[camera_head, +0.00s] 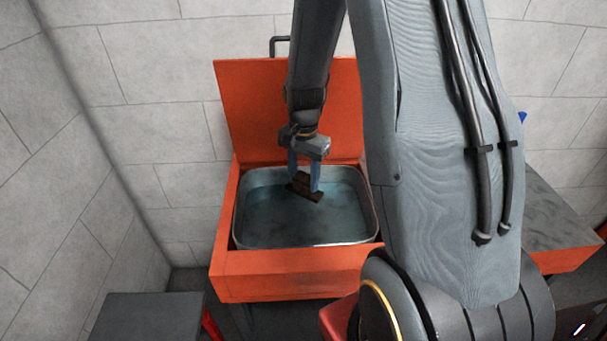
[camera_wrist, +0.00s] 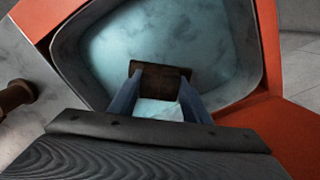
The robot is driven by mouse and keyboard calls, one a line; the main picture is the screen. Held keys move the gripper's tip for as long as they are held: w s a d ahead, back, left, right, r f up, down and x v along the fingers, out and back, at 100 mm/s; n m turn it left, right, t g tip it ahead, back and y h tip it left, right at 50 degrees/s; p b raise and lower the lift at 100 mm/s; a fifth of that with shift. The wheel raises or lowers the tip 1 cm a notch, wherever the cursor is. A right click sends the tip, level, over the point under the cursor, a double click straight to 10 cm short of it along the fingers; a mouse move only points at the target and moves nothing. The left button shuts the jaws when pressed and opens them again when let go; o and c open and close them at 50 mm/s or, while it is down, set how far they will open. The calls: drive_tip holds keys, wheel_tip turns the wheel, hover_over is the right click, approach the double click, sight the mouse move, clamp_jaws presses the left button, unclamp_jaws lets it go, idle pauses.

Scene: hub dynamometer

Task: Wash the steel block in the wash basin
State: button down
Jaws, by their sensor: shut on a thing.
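The steel block (camera_head: 304,187) is dark brown and sits between the fingers of my gripper (camera_head: 304,172). My gripper is shut on it, with one blue finger on each side. The block also shows in the wrist view (camera_wrist: 160,80), between the fingertips (camera_wrist: 158,92). The wash basin (camera_head: 240,224) is an orange cabinet with a grey metal tub of bluish liquid; its tub rim also shows in the wrist view (camera_wrist: 78,78). The block is over the inside of the tub, at or close to the liquid. I cannot tell whether it touches the liquid.
The basin's orange lid (camera_head: 250,100) stands open at the back. A dark grey box or bench (camera_head: 150,315) is at the lower left. A grey-topped orange bench (camera_head: 550,215) is at the right, partly behind my arm. Pale tiled walls close in the left and back.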

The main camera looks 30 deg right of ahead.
drive_tip(key=shift+f+b, duration=4.4)
drive_tip(key=shift+f, duration=1.65)
drive_tip(key=shift+r+p, duration=5)
drive_tip(key=shift+r, duration=1.55)
